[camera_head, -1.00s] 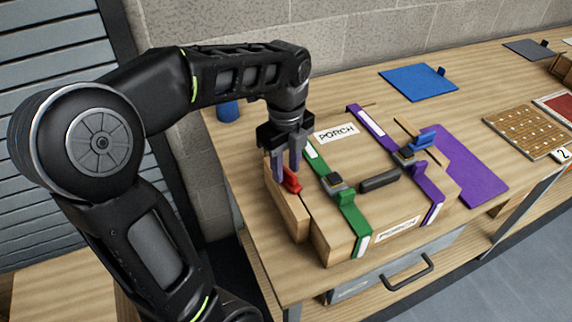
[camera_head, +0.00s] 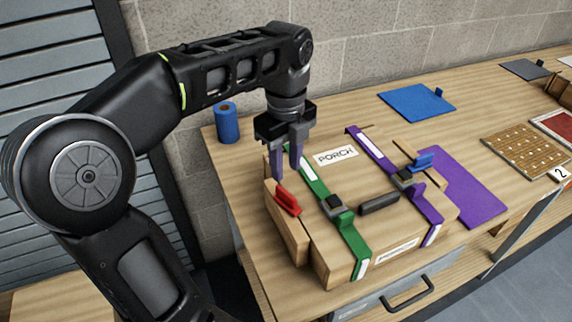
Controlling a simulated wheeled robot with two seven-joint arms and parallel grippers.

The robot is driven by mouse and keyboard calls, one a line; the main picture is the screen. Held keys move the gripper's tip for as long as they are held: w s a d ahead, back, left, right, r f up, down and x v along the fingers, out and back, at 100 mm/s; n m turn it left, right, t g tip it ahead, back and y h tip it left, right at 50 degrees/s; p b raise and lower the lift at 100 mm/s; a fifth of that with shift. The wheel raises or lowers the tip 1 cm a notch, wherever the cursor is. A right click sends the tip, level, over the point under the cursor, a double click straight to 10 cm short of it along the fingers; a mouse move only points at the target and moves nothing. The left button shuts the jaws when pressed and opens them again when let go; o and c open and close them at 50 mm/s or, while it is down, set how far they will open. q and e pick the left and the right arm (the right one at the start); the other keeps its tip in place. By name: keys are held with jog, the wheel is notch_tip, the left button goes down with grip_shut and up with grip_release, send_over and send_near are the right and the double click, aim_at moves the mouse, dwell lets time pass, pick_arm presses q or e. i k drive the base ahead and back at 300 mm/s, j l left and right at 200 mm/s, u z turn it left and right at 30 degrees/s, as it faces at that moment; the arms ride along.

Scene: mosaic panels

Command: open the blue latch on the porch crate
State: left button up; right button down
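The porch crate (camera_head: 311,212) is a wooden box with PORCH labels, standing on the bench. The blue latch (camera_head: 424,161) is at its right end, beside the purple strap (camera_head: 376,152); its exact position is too small to tell. A red latch (camera_head: 288,201) is at the crate's left end. My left gripper (camera_head: 287,176) points down just above the red latch, its two fingers apart with nothing seen between them. It is well left of the blue latch. My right gripper is not in view.
A green strap (camera_head: 355,242) and a dark handle (camera_head: 379,204) are on the crate. A purple mat (camera_head: 470,195) lies to its right, a blue panel (camera_head: 415,101) behind. A blue cylinder (camera_head: 227,122) stands at the back left. A pegged board (camera_head: 524,143) lies far right.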

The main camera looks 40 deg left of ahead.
aim_at(423, 162)
jog(key=k, duration=1)
